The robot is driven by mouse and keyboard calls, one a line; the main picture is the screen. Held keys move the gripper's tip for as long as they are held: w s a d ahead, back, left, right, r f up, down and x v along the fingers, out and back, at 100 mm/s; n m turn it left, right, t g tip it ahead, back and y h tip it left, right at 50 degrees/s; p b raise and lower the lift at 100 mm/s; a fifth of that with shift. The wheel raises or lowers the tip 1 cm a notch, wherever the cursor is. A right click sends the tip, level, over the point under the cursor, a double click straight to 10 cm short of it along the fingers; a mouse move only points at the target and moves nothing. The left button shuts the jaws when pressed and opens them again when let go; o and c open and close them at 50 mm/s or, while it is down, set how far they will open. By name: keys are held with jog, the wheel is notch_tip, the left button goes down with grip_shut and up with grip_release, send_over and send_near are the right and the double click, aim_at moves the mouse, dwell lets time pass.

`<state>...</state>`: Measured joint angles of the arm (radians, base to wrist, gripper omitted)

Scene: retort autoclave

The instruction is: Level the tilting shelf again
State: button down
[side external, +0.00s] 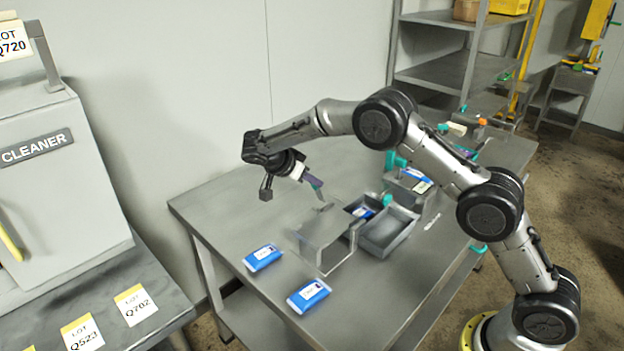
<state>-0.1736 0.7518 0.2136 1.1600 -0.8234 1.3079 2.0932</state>
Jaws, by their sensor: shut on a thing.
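The tilting shelf (322,229) is a small grey plate on a thin stand near the middle of the metal table; it looks slanted. The fingertips are small here, and the exact contact is hard to see.
Two blue packets (263,257) (309,296) lie on the table (225,205) in front of the shelf. Grey bins (388,232) stand close to its right, one holding blue packets. A cleaner cabinet (50,190) is at left. The table's left part is clear.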

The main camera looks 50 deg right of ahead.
jog(key=shift+a, duration=0.1)
jog(key=c, duration=0.8)
grip_release()
jog(key=shift+r, duration=0.1)
jog(key=v, duration=1.3)
jog(key=shift+a+r, duration=0.25)
jog(key=shift+d, duration=0.1)
